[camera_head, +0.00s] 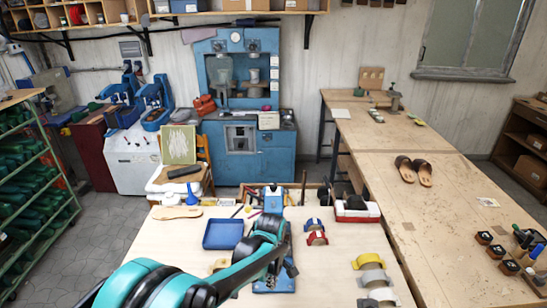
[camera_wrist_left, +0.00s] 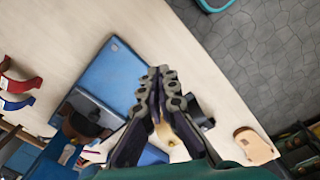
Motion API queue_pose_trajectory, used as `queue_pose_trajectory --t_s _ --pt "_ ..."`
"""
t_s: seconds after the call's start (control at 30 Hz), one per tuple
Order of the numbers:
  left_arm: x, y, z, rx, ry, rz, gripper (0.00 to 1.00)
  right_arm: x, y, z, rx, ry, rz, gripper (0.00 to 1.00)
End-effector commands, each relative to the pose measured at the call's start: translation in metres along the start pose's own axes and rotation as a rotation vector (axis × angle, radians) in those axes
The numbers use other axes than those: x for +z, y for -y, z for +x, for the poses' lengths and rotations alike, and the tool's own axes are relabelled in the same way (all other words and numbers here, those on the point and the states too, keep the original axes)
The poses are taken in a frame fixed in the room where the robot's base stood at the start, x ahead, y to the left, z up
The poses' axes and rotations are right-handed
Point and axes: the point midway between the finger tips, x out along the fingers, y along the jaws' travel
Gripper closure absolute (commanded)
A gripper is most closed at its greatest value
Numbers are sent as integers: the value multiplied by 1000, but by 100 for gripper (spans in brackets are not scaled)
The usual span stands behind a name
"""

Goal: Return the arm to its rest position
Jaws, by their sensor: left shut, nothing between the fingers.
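My left arm comes in from the lower left in the head view, over the pale workbench (camera_head: 330,270). My left gripper (camera_head: 289,267) is above a blue flat thing (camera_head: 273,286) that the arm partly covers. In the left wrist view the two dark fingers of the gripper (camera_wrist_left: 160,75) meet at their tips, with nothing between them. The blue flat thing (camera_wrist_left: 112,75) lies below and left of the fingertips there. My right gripper is in neither view.
A blue tray (camera_head: 223,235), a tan sole (camera_head: 178,212) and red and blue strap pieces (camera_head: 316,232) lie on the workbench. Yellow and grey pieces (camera_head: 370,261) lie near its right edge. Brown sandals (camera_head: 413,171) rest on the long right table (camera_head: 440,215).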

Motion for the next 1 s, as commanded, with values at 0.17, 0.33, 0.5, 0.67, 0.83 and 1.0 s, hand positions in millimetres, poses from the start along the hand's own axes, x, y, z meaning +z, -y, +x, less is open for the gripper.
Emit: queue_pose_trajectory --t_s 0.17,0.33,0.5,0.67,0.83,1.0 --pt "-7 8 -6 28 -8 46 100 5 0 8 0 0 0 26" --pt "-16 22 -14 65 -21 111 100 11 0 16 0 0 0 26" --pt "-27 42 -24 115 -48 205 100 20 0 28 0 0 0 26" --pt "-38 74 -32 178 -98 333 100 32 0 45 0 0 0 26" --pt "-51 124 -31 255 -201 525 100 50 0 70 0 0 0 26" --pt "-57 174 -16 303 -337 722 100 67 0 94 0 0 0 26"
